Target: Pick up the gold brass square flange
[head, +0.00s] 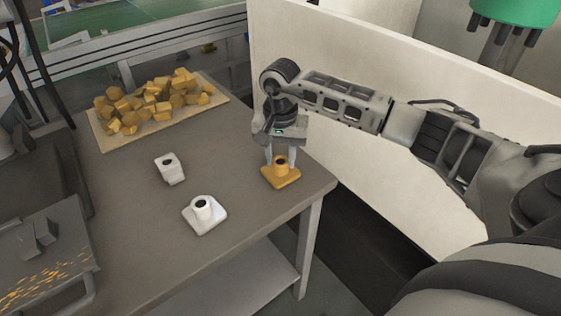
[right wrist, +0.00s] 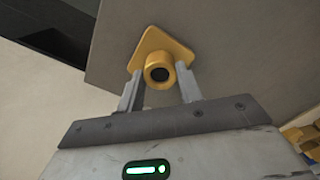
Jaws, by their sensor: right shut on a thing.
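The gold brass square flange (head: 281,177) sits at the right edge area of the grey table in the head view, its round neck pointing up. My right gripper (head: 281,162) reaches down over it and is shut on its neck. In the right wrist view the flange (right wrist: 154,44) shows its square plate and round hollow neck between the two fingers of my right gripper (right wrist: 159,82). I cannot tell whether the plate still touches the table. My left gripper is not in view.
A tray (head: 106,147) of several gold blocks lies at the back. A white panel (head: 340,175) stands behind my right arm.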

